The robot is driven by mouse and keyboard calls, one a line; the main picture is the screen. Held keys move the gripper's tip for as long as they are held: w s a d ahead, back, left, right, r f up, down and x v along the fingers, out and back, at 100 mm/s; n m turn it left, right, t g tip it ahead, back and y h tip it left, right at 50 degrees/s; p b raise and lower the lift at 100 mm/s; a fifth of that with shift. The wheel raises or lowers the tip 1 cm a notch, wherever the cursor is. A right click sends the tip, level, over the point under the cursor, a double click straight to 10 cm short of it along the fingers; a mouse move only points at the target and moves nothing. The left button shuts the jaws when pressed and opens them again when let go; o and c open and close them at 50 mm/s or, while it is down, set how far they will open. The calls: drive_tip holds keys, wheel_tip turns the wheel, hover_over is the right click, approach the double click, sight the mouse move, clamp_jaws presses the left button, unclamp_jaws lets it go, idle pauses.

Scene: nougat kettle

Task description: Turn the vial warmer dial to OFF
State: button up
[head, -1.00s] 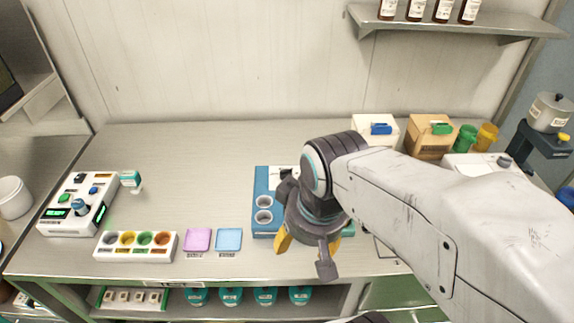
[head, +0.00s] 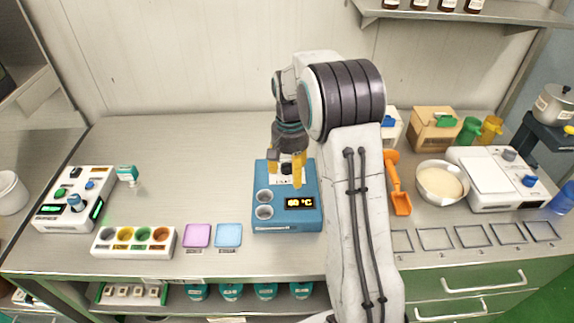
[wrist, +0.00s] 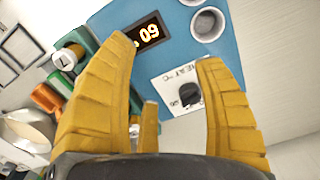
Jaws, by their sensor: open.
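The vial warmer (head: 285,222) is a blue box on the bench, with two round wells at its left and a lit display (head: 299,203) that reads about 60 °C. In the wrist view the warmer (wrist: 100,22) shows its black dial (wrist: 189,95) on a white plate marked with heat lettering. The dial's exact setting cannot be read. My gripper (head: 286,172) has yellow fingers, is open and empty, and hangs over the back part of the warmer. In the wrist view the dial lies between the fingers, nearer the right one. Whether a finger touches it cannot be told.
A white block of coloured wells (head: 134,242), a pink pad (head: 198,235) and a blue pad (head: 229,236) lie to the left. An orange scoop (head: 398,190), a bowl of powder (head: 440,183) and a white scale (head: 492,175) stand to the right. The back left bench is clear.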

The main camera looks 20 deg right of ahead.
sight(287, 163)
drive_tip(key=w+m, duration=0.1)
drive_tip(key=w+d+f+m, duration=0.1)
drive_tip(key=w, duration=0.1)
drive_tip(key=w+d+f+m, duration=0.1)
drive_tip(key=w, duration=0.1)
drive_tip(key=shift+w+f, duration=0.15)
drive_tip(key=shift+w, duration=0.05)
drive_tip(key=w+m, duration=0.1)
drive_tip(key=m, duration=0.1)
drive_tip(key=w+d+m, duration=0.1)
drive_tip(key=w+m, duration=0.1)
drive_tip(key=m, duration=0.1)
drive_tip(key=w+r+m, duration=0.1)
drive_tip(key=m, duration=0.1)
drive_tip(key=shift+d+r+m, duration=0.15)
drive_tip(key=shift+r+m, duration=0.15)
drive_tip(key=shift+f, duration=0.4)
drive_tip(key=shift+f+p, duration=0.55)
drive_tip(key=shift+f, duration=2.65)
drive_tip(key=c, duration=1.2)
